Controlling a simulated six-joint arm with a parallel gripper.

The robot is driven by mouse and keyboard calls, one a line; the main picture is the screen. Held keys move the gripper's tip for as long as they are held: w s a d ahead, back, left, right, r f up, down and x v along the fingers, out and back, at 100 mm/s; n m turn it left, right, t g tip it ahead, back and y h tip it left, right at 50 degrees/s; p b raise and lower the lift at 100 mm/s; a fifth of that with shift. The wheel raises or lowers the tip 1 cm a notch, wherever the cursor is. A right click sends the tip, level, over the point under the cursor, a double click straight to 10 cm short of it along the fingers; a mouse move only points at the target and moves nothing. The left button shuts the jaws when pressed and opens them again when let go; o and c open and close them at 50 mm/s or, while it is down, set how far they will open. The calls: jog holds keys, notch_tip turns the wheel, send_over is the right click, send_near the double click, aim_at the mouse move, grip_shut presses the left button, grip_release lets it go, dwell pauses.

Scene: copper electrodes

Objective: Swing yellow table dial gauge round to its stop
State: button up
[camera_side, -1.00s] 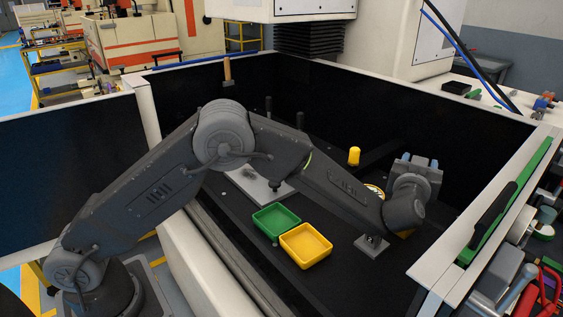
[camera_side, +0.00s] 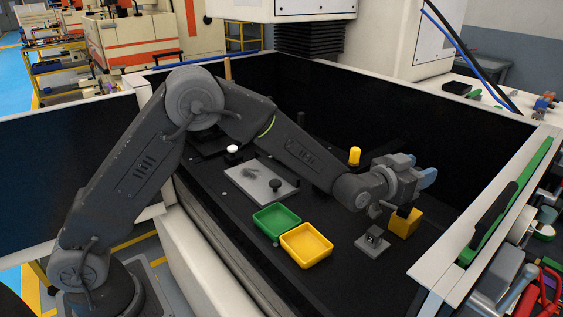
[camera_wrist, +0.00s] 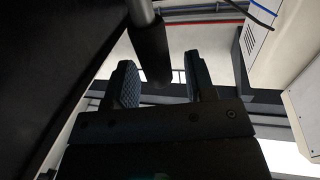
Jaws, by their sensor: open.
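A yellow block (camera_side: 405,222), apparently the gauge's base, stands on the dark table at the right in the side view, below and behind my gripper (camera_side: 427,178). The dial face does not show; my wrist may cover it. My gripper points right, its blue-grey fingers spread. The wrist view shows the open fingers (camera_wrist: 162,82) with a dark cylinder on a grey rod (camera_wrist: 150,50) running in between them from above. I cannot tell whether they touch it or whether it belongs to the gauge.
A green tray (camera_side: 277,232) and a yellow tray (camera_side: 306,258) lie left of the gauge. A small grey plate with a fixture (camera_side: 372,254) sits in front. A yellow-capped post (camera_side: 354,156) and a grey plate (camera_side: 260,186) stand farther back. Black walls enclose the table.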

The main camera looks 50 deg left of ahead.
jog(key=s+a+r+g+y, duration=0.1)
jog(key=s+a, duration=0.3)
jog(key=s, duration=0.4)
jog(key=s+a+r+g+y, duration=0.1)
jog(key=s+a+g, duration=0.3)
jog(key=s, duration=0.5)
jog(key=s+a+r+n+g+y, duration=0.1)
jog(key=s+a+r+g, duration=0.1)
jog(key=s+a, duration=0.3)
jog(key=s+r, duration=0.1)
jog(key=s, duration=0.2)
jog(key=shift+s+a, duration=0.35)
jog(key=w+d+r+m+g+h, duration=0.15)
jog(key=w+d, duration=0.25)
jog(key=w, duration=0.4)
jog(key=w+d+r+m+g, duration=0.2)
jog(key=w+d+m+g, duration=0.1)
jog(key=w, duration=0.4)
jog(key=w+d+r+m+g+h, duration=0.1)
jog(key=w+d+m+g, duration=0.2)
jog(key=w, duration=0.5)
jog(key=shift+n, duration=0.35)
jog(key=x, duration=1.3)
jog(key=shift+w+d, duration=0.1)
jog(key=shift+d, duration=0.25)
